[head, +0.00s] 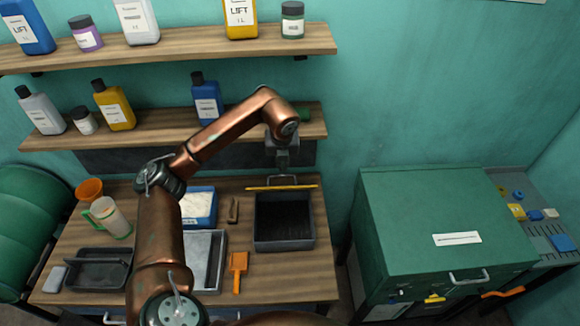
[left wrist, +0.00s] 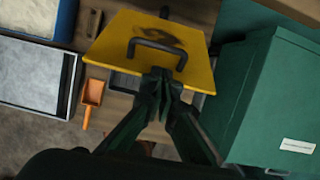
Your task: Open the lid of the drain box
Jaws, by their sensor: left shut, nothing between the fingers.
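The drain box (head: 284,240) is a dark grey open-topped box on the bench, and its dark inside shows in the head view. Its yellow lid (head: 260,188) stands raised at the back edge, seen nearly edge-on, with a handle behind it. In the left wrist view the lid (left wrist: 190,70) shows its yellow face with a dark handle (left wrist: 158,44). My left gripper (head: 282,163) is above and behind the lid, pointing down. In the wrist view its closed fingertips (left wrist: 160,76) are close to the handle, with nothing between them; contact is unclear. My right gripper is out of view.
On the bench (head: 310,270), an orange scoop (head: 238,270), grey tray (head: 216,260) and blue box (head: 200,208) are left of the drain box. A shelf (head: 145,125) with bottles is behind my arm. A green cabinet (head: 430,220) stands to the right.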

